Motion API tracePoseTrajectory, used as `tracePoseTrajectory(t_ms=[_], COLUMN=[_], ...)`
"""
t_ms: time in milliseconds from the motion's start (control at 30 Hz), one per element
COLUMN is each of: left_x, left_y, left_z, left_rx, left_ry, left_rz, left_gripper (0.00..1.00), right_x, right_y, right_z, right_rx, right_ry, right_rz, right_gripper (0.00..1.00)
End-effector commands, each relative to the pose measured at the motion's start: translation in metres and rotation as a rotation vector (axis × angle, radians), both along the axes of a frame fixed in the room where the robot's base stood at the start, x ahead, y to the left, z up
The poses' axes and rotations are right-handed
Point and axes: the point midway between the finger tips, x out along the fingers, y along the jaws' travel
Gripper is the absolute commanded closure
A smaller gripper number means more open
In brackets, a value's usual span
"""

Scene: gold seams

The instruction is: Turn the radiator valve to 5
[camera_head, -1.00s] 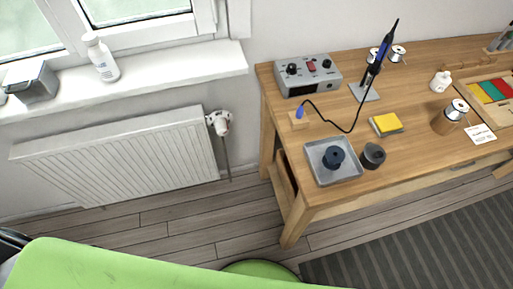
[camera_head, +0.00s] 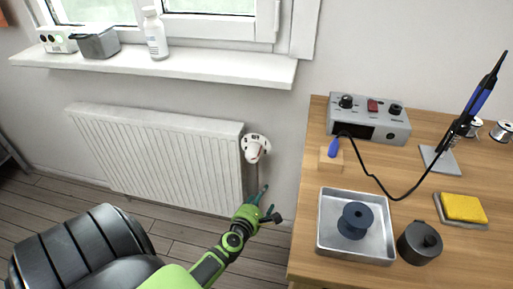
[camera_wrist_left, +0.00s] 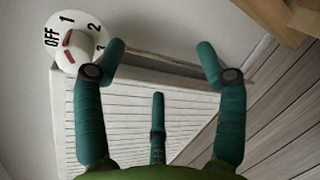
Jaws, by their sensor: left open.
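The radiator valve (camera_head: 255,149) is a white round knob at the upper right end of the white radiator (camera_head: 160,150). In the left wrist view the valve (camera_wrist_left: 82,38) is at the upper left, with OFF, 1, 2 and part of a 3 readable and red marks on its face. I cannot tell for sure which number is set. My left gripper (camera_head: 268,204) is below the valve and apart from it. In the left wrist view its green fingers (camera_wrist_left: 160,55) are spread wide with nothing between them. My right gripper is not in view.
The wooden workbench (camera_head: 308,200) stands just right of the valve, with a metal tray (camera_head: 375,250), a control box (camera_head: 370,120) and a soldering iron (camera_head: 480,98). The window sill (camera_head: 200,70) juts out above the radiator. Wall and floor are clear below the valve.

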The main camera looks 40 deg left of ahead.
Motion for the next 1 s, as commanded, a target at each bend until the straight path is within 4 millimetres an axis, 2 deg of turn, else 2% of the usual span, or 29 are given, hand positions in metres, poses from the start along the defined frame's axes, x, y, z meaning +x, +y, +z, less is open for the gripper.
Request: tracePoseTrajectory(t_ms=[33, 200, 333, 500, 833, 1000], left_x=[0.009, 0.018, 0.017, 0.021, 0.064, 0.076], left_y=[0.017, 0.058, 0.072, 0.080, 0.103, 0.109], left_z=[0.001, 0.047, 0.068, 0.079, 0.079, 0.078], left_rx=[-0.151, -0.636, -0.861, -0.954, -0.950, -0.950], left_ry=[-0.122, -0.468, -0.614, -0.670, -0.667, -0.664], left_rz=[0.086, 0.270, 0.320, 0.333, 0.333, 0.334], left_gripper=[0.28, 0.28, 0.28, 0.28, 0.28, 0.28], right_x=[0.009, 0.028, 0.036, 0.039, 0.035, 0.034], right_y=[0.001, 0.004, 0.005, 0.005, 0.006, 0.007], right_z=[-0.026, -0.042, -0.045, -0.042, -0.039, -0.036], right_rx=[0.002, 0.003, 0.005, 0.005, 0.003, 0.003], right_ry=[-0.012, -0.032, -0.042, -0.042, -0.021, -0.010], right_rz=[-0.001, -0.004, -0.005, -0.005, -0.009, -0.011], right_gripper=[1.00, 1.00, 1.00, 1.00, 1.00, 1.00])
